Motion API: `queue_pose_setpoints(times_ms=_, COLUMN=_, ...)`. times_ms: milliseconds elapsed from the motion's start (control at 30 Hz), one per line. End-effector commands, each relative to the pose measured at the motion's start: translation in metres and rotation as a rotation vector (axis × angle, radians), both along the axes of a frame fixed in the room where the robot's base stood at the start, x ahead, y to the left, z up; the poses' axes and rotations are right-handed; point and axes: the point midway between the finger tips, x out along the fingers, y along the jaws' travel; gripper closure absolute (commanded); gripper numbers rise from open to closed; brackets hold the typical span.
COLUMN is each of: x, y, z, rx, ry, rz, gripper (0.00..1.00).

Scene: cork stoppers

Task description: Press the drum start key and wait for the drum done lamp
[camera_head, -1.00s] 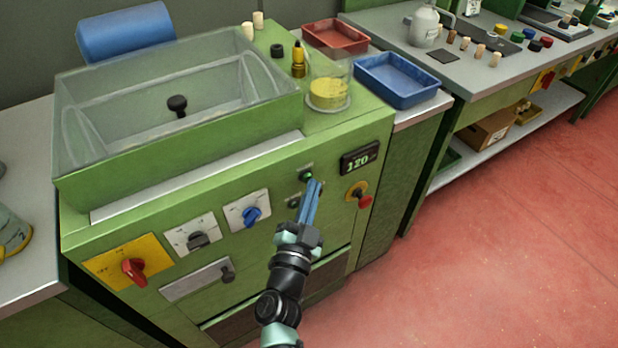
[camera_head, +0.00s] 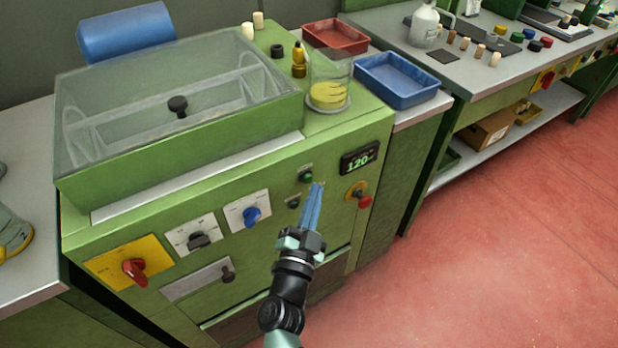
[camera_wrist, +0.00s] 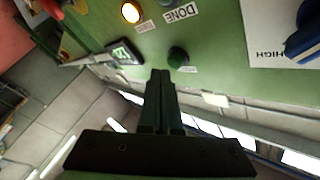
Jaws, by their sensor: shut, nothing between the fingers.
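The green start key (camera_head: 306,176) is on the sloping front panel of the green machine, and it also shows in the wrist view (camera_wrist: 178,56). My gripper (camera_head: 317,187) is shut and empty, its blue fingertips just beside and below the key, apparently apart from it. In the wrist view a lamp (camera_wrist: 131,12) glows yellow-white; my fingers seem to hide it in the head view. A DONE label (camera_wrist: 181,12) shows near the wrist view's top edge, its lamp cut off. A dark green lamp (camera_head: 293,202) below the key looks unlit, probably the done lamp. The drum (camera_head: 200,90) sits under a clear lid.
The panel also carries a lit display (camera_head: 360,159) reading 120, a red stop button (camera_head: 365,202), a blue knob (camera_head: 250,215) and a red switch (camera_head: 134,272). A glass beaker (camera_head: 329,94) and blue tray (camera_head: 397,80) stand above. The red floor at right is clear.

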Motion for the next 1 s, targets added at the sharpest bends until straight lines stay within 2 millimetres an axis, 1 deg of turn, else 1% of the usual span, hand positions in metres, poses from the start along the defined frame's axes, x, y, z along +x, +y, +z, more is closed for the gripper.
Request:
queue_pose_setpoints(times_ms=367, x=-0.003, y=-0.003, z=0.0, rx=0.001, ry=0.0, rz=-0.001, gripper=1.0)
queue_pose_setpoints(times_ms=800, x=-0.036, y=-0.027, z=-0.001, rx=0.0, ry=0.0, rz=-0.002, gripper=1.0)
queue_pose_setpoints(times_ms=1000, x=-0.042, y=-0.031, z=0.0, rx=0.001, ry=0.0, rz=-0.001, gripper=1.0)
